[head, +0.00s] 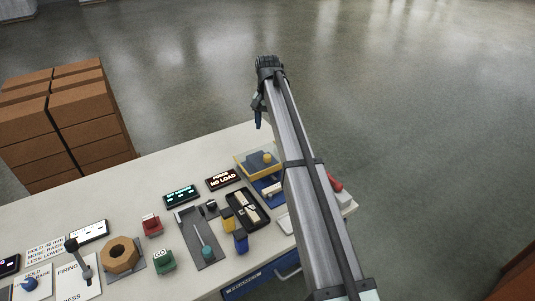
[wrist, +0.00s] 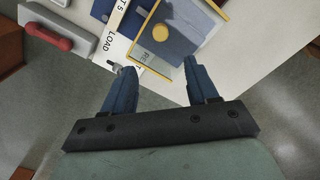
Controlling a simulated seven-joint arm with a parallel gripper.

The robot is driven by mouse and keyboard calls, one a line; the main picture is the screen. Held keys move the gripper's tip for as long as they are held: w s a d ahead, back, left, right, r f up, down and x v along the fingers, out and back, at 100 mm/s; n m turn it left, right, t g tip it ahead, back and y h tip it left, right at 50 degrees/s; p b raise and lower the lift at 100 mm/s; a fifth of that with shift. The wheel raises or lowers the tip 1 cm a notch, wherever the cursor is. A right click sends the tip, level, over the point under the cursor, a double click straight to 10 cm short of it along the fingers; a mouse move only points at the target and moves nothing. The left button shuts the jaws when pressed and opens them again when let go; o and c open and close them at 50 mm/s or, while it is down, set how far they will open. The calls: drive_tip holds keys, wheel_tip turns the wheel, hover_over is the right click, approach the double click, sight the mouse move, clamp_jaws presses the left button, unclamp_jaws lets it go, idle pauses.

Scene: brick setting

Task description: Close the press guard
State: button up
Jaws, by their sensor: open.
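The press guard (head: 250,164) is a clear panel with a yellow frame and a round yellow knob (head: 267,157), at the far right part of the table. In the wrist view, the guard (wrist: 196,40) and its yellow knob (wrist: 160,32) lie just beyond my fingertips. The guard appears raised over a blue press bed, but its exact angle is hard to tell. My gripper (wrist: 160,70) is open and empty, its two blue fingers apart with the guard's near edge showing between them. In the head view my gripper (head: 258,122) hangs above the guard; my arm hides part of the press.
The white table (head: 215,160) carries a black tray (head: 236,203), a "NO LOAD" display (head: 223,180), a green "GO" block (head: 164,261) and a wooden hexagonal nut (head: 121,257). A red handle (wrist: 50,36) lies left in the wrist view. Brown boxes (head: 85,105) stand behind the table.

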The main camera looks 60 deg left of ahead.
sight(268, 155)
wheel_tip(268, 155, down, 14)
drive_tip(key=shift+r, duration=0.15)
idle(0.5)
clamp_jaws()
idle(0.5)
